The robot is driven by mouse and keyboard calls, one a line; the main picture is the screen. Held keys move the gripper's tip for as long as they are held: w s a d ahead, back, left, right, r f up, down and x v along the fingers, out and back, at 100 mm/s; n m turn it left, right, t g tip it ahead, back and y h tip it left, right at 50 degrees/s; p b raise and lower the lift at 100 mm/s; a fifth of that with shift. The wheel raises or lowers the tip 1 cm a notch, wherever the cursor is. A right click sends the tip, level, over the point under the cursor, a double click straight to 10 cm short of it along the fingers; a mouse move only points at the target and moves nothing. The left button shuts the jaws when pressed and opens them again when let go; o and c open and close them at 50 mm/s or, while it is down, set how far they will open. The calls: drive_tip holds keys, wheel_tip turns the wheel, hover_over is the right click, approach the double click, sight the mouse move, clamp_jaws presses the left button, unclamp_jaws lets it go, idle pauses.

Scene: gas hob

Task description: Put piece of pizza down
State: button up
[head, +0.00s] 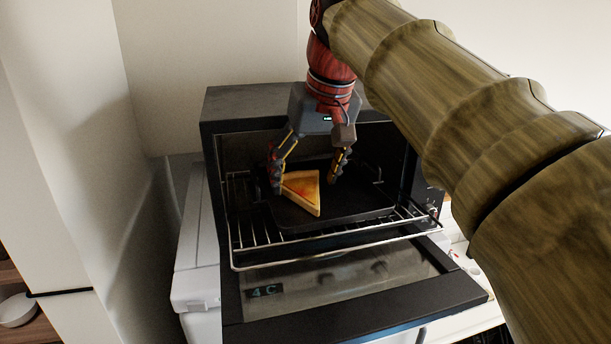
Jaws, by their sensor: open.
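The piece of pizza (302,189) is a golden wedge with a little red on top. It lies on a dark tray (362,207) on the wire rack of the open oven. My gripper (305,184) points down into the oven, its two fingers spread apart. The left finger is right beside the pizza's left edge; I cannot tell if they touch. The right finger is apart from the pizza, above the right part of the tray.
The wire rack (262,238) sticks out of the dark oven (222,150). The oven door (350,284) is folded down in front. My arm crosses the right side of the view. A white wall panel stands at left.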

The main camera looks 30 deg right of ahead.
sight(317, 198)
drive_tip(key=v, duration=1.2)
drive_tip(key=shift+f, duration=0.1)
